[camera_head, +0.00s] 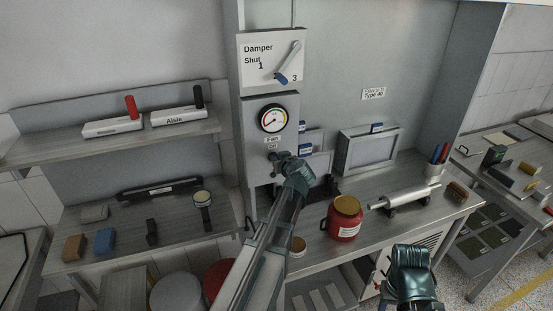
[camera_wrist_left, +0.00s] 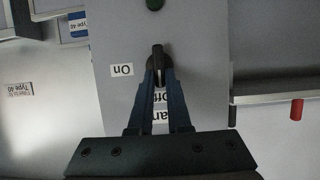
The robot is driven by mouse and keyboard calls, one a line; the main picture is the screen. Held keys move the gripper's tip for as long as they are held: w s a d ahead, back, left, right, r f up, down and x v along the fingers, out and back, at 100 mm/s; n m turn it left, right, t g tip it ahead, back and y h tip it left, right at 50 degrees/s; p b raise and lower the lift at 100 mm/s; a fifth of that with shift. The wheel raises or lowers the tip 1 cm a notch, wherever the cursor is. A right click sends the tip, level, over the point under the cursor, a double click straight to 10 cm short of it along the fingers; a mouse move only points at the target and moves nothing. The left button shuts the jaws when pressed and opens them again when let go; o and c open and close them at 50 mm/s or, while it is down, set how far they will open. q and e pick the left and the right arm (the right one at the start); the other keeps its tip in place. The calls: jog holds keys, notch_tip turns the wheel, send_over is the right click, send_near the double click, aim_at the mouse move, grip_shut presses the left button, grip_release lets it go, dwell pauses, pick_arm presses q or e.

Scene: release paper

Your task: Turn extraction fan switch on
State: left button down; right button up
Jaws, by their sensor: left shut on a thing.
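The fan switch (camera_wrist_left: 157,52) is a dark knob on a grey panel (camera_wrist_left: 205,60), with an "On" label (camera_wrist_left: 122,70) to one side and an "Off" label (camera_wrist_left: 160,97) partly hidden between my fingers. In the wrist view the knob's handle lies upright, in line with "Off" rather than turned toward "On". My left gripper (camera_wrist_left: 158,72) is shut on the knob, one finger on each side. In the head view the left gripper (camera_head: 279,162) reaches the panel below the round gauge (camera_head: 272,118). My right gripper (camera_head: 412,262) hangs at the lower right, away from the panel; its fingers are unclear.
A damper lever (camera_head: 288,65) is above the gauge. A shelf (camera_head: 60,152) with labelled blocks is on the left. The bench (camera_head: 385,228) has some clear room.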

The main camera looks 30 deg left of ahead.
pick_arm(q)
jog(key=shift+w, duration=0.15)
jog(key=m+g+y+b, duration=0.1)
jog(key=m+y+b, duration=0.1)
jog(key=m+b, duration=0.1)
jog(key=w+f+m+g+y+b, duration=0.1)
jog(key=m+y+b, duration=0.1)
jog(key=m+b, duration=0.2)
jog(key=d+f+m+g+y+b, duration=0.1)
jog(key=m+y+b, duration=0.2)
jog(key=m, duration=0.3)
jog(key=shift+w, duration=0.2)
dwell(0.6)
jog(key=shift+r+m, duration=0.1)
jog(key=shift+m, duration=0.2)
jog(key=c, duration=0.9)
grip_release()
jog(key=shift+c, duration=0.2)
jog(key=shift+o, duration=0.4)
jog(key=shift+a+f, duration=0.2)
